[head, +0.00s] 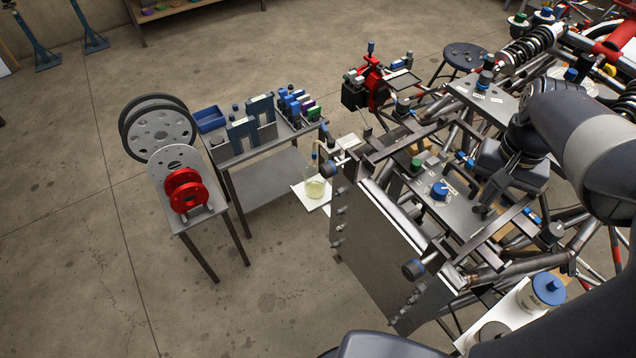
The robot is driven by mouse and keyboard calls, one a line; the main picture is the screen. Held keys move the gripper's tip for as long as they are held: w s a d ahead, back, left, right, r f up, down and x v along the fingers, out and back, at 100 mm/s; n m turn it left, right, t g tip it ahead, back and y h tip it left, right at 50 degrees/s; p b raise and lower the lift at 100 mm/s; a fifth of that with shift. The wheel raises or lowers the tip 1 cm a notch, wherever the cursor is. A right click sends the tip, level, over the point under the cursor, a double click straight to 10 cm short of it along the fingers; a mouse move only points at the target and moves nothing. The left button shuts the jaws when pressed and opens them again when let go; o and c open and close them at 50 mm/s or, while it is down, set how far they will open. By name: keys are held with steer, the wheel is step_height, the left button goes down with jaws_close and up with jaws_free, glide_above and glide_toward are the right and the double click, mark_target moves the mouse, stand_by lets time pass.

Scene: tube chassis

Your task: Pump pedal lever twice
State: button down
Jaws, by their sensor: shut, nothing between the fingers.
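The tube chassis (560,262) fills the right side of the head view, with many brackets, bars and knobs on it. My dark gripper (484,209) points down over its middle, at the end of my grey arm, with its fingers closed and empty. A flat dark bar (498,236) slants just below the fingers; I cannot tell whether it is the pedal lever, or whether the fingers touch anything. A blue-capped round part (440,189) sits on a metal plate left of my gripper. My arm and wrist hide part of the chassis.
A flask of pale yellow liquid (315,187) stands on a small white shelf left of the chassis. A large grey panel (385,262) closes the chassis's near side.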

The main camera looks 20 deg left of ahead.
stand_by(0.4)
step_height(320, 180, up, 6)
steer(key=p, duration=0.4)
steer(key=shift+f+p, duration=0.25)
steer(key=shift+p, duration=0.15)
step_height(320, 180, down, 7)
steer(key=b, duration=0.6)
steer(key=shift+r, duration=0.1)
steer(key=shift+s+a+f+b, duration=0.15)
steer(key=shift+s+f+b, duration=0.1)
steer(key=shift+f+b, duration=0.5)
steer(key=shift+r, duration=0.15)
steer(key=r+p, duration=0.6)
steer(key=shift+w+r, duration=0.1)
steer(key=shift+w, duration=0.15)
